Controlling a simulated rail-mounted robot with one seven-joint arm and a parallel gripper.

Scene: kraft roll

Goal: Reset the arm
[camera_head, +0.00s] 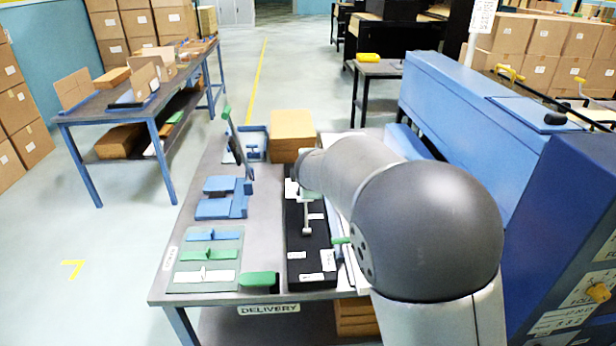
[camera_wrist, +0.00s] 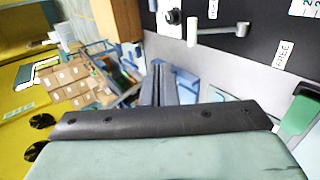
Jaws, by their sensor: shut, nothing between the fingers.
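My gripper (camera_wrist: 160,68) shows in the wrist view with its two dark fingers together and nothing between them. It appears free of contact, with blue fixtures on the grey bench beyond the fingertips. In the head view my arm reaches from the lower right over the bench (camera_head: 265,205); I cannot make out the fingers there. A black panel (camera_head: 305,262) with a pale lever (camera_head: 306,220) lies below the arm. The panel (camera_wrist: 270,15) and lever (camera_wrist: 225,30) also show at the upper right of the wrist view.
Blue blocks (camera_head: 222,205), a grey-green board (camera_head: 207,262) with small bars, and a green block (camera_head: 259,281) sit on the bench. A brown box (camera_head: 292,128) stands at the back. A large blue machine (camera_head: 475,120) bounds the right. Open floor lies left.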

